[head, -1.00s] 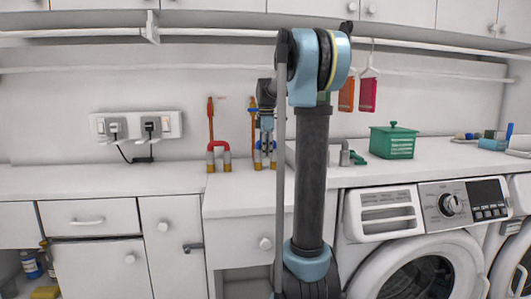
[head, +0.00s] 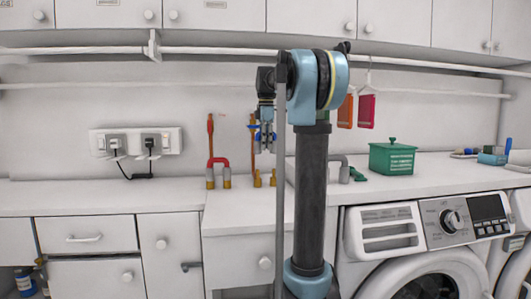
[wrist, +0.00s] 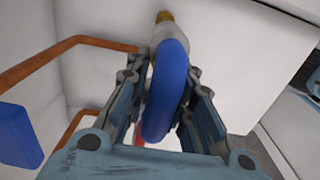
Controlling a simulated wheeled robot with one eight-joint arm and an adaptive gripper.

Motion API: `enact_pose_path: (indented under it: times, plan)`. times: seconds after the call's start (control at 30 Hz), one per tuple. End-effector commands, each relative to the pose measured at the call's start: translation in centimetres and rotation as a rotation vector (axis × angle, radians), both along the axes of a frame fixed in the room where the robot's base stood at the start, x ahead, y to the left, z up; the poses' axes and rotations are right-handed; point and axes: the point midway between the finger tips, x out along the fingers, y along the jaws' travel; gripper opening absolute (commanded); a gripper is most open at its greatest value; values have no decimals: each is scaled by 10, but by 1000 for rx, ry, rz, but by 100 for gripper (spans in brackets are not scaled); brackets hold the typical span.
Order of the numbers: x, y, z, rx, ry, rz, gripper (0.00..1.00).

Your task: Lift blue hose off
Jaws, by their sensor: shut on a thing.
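The blue hose (wrist: 172,85) is a bent loop between the two jaws of my gripper (wrist: 172,115) in the wrist view. The jaws are shut on it. A pale cuff (wrist: 165,32) and a brass piece (wrist: 164,16) show in line with its far end. In the head view, my gripper (head: 264,130) is above the counter at the back wall. Two brass stubs (head: 258,179) stand bare on the counter below it, with a gap up to the held hose. The jaws partly hide the hose there.
A red hose (head: 219,163) with grey ends stands on brass stubs to the left. Copper pipes run up the wall close by. A grey tap (head: 342,162) and a green box (head: 391,157) are to the right. Hanging rails cross above the counter (head: 100,194).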

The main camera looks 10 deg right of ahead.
Motion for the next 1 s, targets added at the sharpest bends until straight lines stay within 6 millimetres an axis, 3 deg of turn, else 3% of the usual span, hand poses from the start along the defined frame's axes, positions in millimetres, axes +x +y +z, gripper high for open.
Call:
enact_pose_path:
  times: [1.0]
  plan:
    - [0, 0, 41, 0, 0, 0, 0]
